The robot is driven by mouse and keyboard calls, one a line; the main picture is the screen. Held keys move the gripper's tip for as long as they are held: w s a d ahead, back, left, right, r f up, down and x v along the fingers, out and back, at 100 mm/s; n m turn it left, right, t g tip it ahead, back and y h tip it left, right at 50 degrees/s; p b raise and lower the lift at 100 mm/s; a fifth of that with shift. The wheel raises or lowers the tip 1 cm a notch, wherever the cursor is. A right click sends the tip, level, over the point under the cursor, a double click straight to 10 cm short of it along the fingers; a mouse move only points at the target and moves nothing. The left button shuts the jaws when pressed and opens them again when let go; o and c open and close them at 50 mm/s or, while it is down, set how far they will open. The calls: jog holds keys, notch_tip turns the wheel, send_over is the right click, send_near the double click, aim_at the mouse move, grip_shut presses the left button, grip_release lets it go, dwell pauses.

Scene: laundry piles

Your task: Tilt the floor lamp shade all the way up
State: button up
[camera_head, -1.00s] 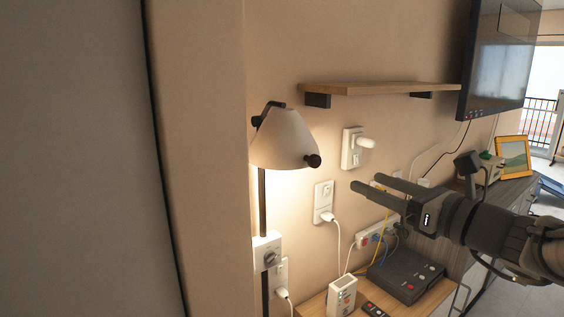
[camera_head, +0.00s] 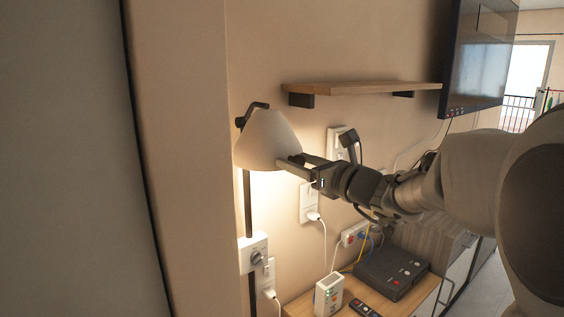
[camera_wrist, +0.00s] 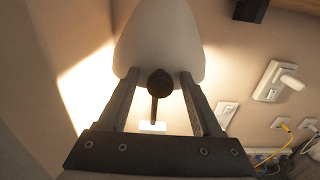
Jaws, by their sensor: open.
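The floor lamp's pale cone shade (camera_head: 266,138) hangs from a dark bracket on a black pole (camera_head: 249,205) at the left of the head view. It is lit and opens downward. My gripper (camera_head: 290,161) is at the shade's lower right edge. In the wrist view the shade (camera_wrist: 160,42) fills the top middle, and its round dark knob (camera_wrist: 160,83) sits between the two open fingers of my gripper (camera_wrist: 157,80). The fingers stand on either side of the knob with gaps; I see no grip on it. In the head view my gripper hides the knob.
A wooden shelf (camera_head: 360,88) is on the wall above my arm, with a TV (camera_head: 478,60) to the right. Below are a wooden surface (camera_head: 300,306), a black box (camera_head: 391,270), a white device (camera_head: 328,294) and a remote (camera_head: 364,308). Wall sockets and cables are behind my arm.

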grip_shut()
dwell(0.3)
dwell(1.1)
